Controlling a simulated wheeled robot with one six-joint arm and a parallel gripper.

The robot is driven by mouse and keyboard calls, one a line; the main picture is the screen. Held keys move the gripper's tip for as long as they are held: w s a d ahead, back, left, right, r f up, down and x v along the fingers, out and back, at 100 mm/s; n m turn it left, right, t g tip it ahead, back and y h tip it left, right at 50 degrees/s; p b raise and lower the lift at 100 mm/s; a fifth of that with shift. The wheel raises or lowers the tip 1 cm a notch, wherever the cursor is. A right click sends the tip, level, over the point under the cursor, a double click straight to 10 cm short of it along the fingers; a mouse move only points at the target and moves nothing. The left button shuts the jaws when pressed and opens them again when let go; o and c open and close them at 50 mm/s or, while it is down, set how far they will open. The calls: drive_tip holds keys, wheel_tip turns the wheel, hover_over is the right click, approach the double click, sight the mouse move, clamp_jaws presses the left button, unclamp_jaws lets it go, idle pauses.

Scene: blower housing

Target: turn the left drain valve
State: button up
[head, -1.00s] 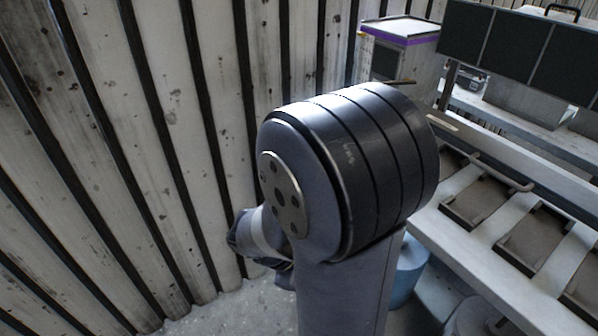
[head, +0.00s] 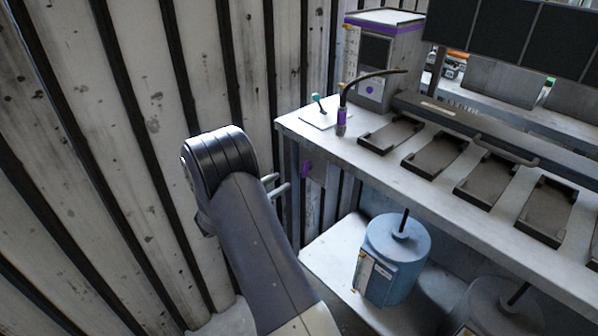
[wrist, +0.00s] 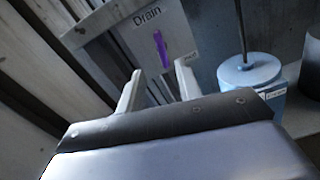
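A grey-white plate labelled "Drain" (wrist: 150,35) carries a purple valve handle (wrist: 161,50), long and narrow and near upright with a slight tilt. In the head view the purple handle (head: 306,168) shows small below the bench's left end. My gripper (wrist: 160,68) is open and empty, its two pale fingers apart. In the wrist view the handle appears between and just beyond the fingertips; the remaining distance is hard to tell. In the head view the gripper (head: 277,185) is just left of the handle, partly hidden behind my arm. Only one drain valve is in view.
The bench (head: 322,150) holds several dark trays, a green-tipped switch (head: 318,102) and a purple-collared hose (head: 341,118). A blue canister (head: 398,245) stands on the lower shelf (head: 335,250). A slatted wall (head: 150,100) runs close along the left.

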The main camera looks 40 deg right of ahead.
sight(303, 170)
drive_tip(key=d, duration=0.9)
drive_tip(key=shift+w+d, duration=0.3)
drive_tip(key=shift+w, duration=0.05)
clamp_jaws()
